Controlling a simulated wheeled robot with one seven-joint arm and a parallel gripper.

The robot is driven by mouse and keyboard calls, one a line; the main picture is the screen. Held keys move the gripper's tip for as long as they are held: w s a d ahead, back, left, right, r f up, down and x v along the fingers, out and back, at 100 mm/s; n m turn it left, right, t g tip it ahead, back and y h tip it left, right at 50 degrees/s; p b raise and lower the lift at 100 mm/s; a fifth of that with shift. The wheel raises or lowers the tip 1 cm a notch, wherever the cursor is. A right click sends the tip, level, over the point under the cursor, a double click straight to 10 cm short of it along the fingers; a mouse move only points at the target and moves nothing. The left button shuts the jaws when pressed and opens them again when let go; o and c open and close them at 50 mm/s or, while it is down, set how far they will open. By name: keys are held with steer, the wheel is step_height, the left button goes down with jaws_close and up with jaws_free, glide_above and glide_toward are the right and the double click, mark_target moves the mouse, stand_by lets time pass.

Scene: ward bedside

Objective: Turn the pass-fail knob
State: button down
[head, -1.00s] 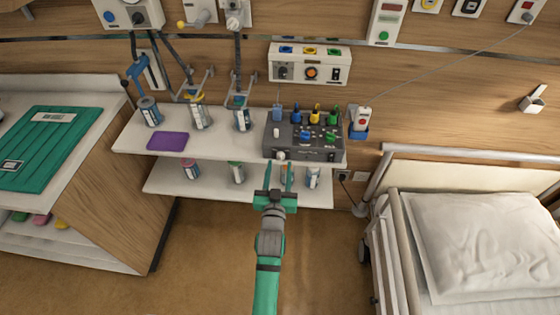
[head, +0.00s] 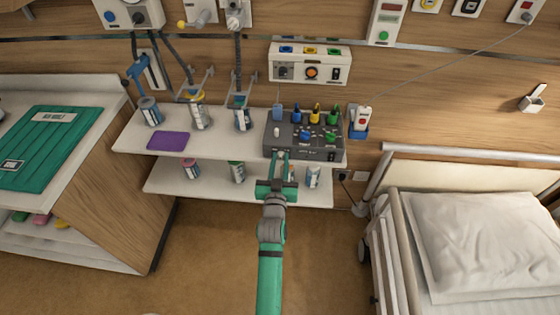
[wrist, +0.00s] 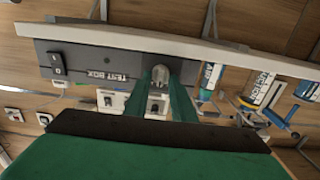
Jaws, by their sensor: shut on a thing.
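The grey test box (head: 318,151) stands on the upper shelf at its right end. Its lettered front face (wrist: 75,68) shows in the wrist view. A small pale knob (wrist: 160,73) sits on that face, on the left side in the head view; no pass-fail label can be read. My gripper (head: 280,159) reaches up to that face from below. In the wrist view its two green fingers (wrist: 161,86) stand on either side of the knob, shut on it. The fingers partly hide the knob and the face beside it.
The upper shelf (head: 215,150) also holds several canisters (head: 150,112) and a purple pad (head: 168,141). More canisters stand on the lower shelf (head: 215,189). A bed (head: 460,240) is at the right and a cabinet (head: 125,215) at the left. Open floor lies between.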

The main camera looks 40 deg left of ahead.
steer(key=shift+n, duration=0.4)
steer(key=n, duration=0.3)
steer(key=shift+s+a, duration=0.1)
steer(key=shift+a, duration=0.1)
steer(key=shift+f+n, duration=0.1)
steer(key=shift+n, duration=2.6)
steer(key=c, duration=1.5)
jaws_free()
steer(key=shift+s, duration=0.1)
steer(key=v, duration=1)
steer(key=shift+s+d, duration=0.25)
